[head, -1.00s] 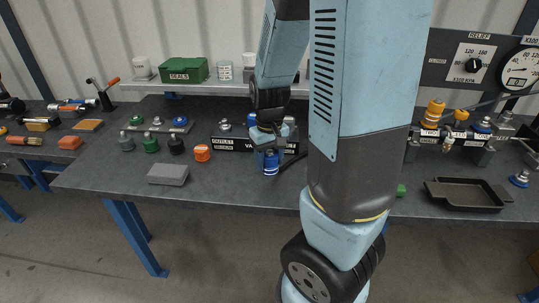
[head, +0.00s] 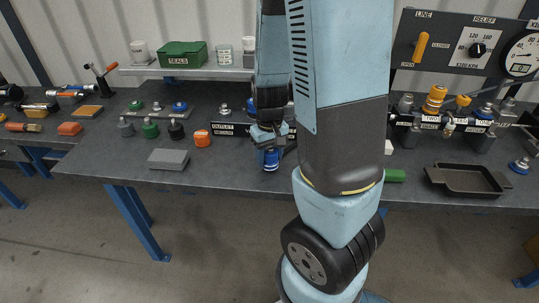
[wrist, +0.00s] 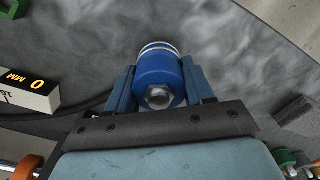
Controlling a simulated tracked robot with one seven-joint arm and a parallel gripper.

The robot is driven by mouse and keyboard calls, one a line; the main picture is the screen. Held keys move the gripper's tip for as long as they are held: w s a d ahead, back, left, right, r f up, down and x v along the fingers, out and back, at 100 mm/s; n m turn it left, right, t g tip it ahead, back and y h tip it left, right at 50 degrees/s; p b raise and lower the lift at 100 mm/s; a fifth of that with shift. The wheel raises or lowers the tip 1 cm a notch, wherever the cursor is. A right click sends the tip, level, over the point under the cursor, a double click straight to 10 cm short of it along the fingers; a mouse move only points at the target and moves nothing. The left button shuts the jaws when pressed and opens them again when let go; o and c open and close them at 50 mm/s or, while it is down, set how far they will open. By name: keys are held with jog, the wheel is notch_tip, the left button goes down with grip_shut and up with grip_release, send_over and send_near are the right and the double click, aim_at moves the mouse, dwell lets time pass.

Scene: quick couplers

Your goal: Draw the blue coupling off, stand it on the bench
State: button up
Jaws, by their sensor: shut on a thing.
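My gripper (head: 268,146) is shut on the blue coupling (head: 268,159), close to the bench's front edge. In the wrist view the blue cylinder (wrist: 159,72), with pale rings at its far end and a metal nub facing the camera, sits between the two fingers of my gripper (wrist: 160,90). The coupling is clear of the labelled manifold (head: 223,129) behind it. Whether its lower end touches the bench (head: 225,168) cannot be told. My arm hides part of the manifold and the bench to the right.
A grey block (head: 168,159) and an orange cap (head: 202,138) lie to the left. A dark tray (head: 468,181) and a green block (head: 395,175) are at the right. A white block marked 0 MM (wrist: 30,85) lies left of the coupling in the wrist view.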

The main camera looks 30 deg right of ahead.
jog(key=o, duration=1.2)
jog(key=shift+o, duration=0.2)
notch_tip(320, 180, up, 14)
jog(key=shift+f, duration=0.15)
jog(key=s+a+r+t, duration=0.2)
jog(key=s+r, duration=0.3)
jog(key=r, duration=0.1)
jog(key=s+a+r+t, duration=0.3)
jog(key=s+r, duration=0.2)
jog(key=r, duration=0.2)
jog(key=shift+a+t, duration=0.2)
jog(key=shift+t, duration=0.1)
